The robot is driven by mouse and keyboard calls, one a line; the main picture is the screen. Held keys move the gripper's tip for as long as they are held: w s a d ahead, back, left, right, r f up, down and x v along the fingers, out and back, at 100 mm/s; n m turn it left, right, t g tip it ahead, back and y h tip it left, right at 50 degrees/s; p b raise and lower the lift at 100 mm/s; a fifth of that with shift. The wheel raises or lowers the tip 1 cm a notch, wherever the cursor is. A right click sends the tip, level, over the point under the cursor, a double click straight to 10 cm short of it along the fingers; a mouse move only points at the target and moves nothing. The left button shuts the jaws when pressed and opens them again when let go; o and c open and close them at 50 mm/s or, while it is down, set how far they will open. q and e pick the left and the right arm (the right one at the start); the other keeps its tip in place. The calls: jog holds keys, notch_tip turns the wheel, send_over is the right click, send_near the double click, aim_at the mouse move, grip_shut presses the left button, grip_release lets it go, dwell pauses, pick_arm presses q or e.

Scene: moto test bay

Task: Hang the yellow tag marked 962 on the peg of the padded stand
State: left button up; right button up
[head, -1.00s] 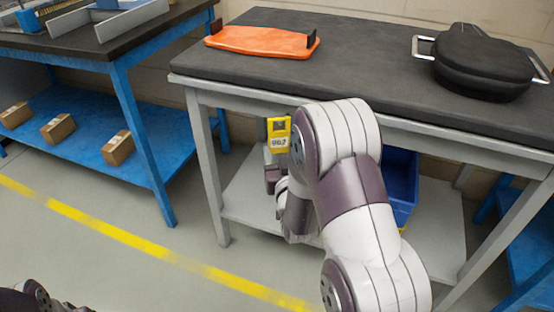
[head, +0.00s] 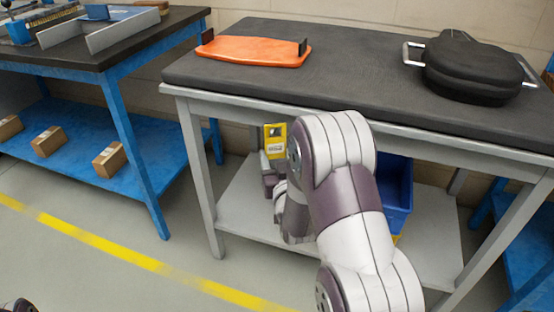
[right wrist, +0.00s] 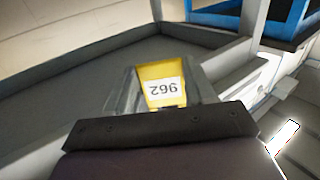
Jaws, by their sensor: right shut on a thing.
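The yellow tag (head: 275,140) is upright in the head view, in front of the grey bench's far-left underside. My right gripper (head: 273,163) is shut on it from below. The tag also shows in the right wrist view (right wrist: 162,82), upside down, with 962 readable on its white label. It stands between the pale fingers of my right gripper (right wrist: 165,100). I cannot make out a peg, nor pick out the padded stand with certainty. My left gripper is out of view; only a dark bit of my left arm shows at the lower left.
The grey bench (head: 350,85) has a black top with an orange board (head: 255,50) and a black case with metal handles (head: 470,65). A blue bin (head: 396,190) sits on its lower shelf. A blue bench (head: 125,130) with several boxes stands left. The floor between is clear.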

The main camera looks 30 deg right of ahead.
jog(key=o, duration=1.1)
